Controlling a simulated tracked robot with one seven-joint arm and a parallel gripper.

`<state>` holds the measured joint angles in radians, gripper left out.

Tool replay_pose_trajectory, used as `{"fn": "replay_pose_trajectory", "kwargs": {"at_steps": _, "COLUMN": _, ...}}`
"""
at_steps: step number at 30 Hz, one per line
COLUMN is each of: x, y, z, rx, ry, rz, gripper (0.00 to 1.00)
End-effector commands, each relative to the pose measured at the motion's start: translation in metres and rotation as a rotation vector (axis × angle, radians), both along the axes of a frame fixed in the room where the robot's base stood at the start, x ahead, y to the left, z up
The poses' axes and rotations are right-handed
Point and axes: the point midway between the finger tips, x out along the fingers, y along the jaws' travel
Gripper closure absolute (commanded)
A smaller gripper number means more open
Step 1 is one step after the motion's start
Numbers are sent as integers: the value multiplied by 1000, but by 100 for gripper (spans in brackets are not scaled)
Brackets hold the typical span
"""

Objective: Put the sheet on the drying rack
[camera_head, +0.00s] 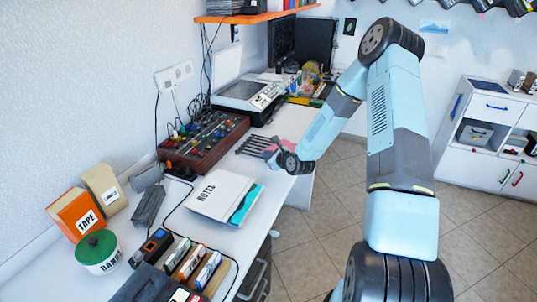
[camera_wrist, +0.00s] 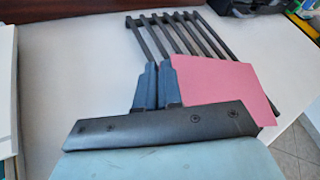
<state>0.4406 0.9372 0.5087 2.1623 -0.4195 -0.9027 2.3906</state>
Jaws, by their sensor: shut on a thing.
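The drying rack (camera_wrist: 141,32), with several dark parallel bars, lies just beyond the fingertips on the white table. The sheet covers the near right part of the bars in the picture. I cannot tell whether it touches them. In the head view, the rack (camera_head: 254,146) is on the table beside my gripper (camera_head: 274,159), near the table's right edge. The arm hides much of the gripper there.
On the white table (camera_head: 157,236), a notes binder (camera_head: 222,195) lies nearer than the rack. The table edge drops to tiled floor (camera_head: 300,235) on the right.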

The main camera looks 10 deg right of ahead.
Motion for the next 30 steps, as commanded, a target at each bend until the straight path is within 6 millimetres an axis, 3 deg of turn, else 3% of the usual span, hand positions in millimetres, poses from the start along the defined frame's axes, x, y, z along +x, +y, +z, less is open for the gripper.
{"fn": "replay_pose_trajectory", "kwargs": {"at_steps": 29, "x": 0, "y": -1, "z": -9, "rx": 0, "ry": -1, "rz": 0, "gripper": 100}}
{"fn": "replay_pose_trajectory", "kwargs": {"at_steps": 30, "x": 0, "y": -1, "z": -9, "rx": 0, "ry": -2, "rz": 0, "gripper": 91}}
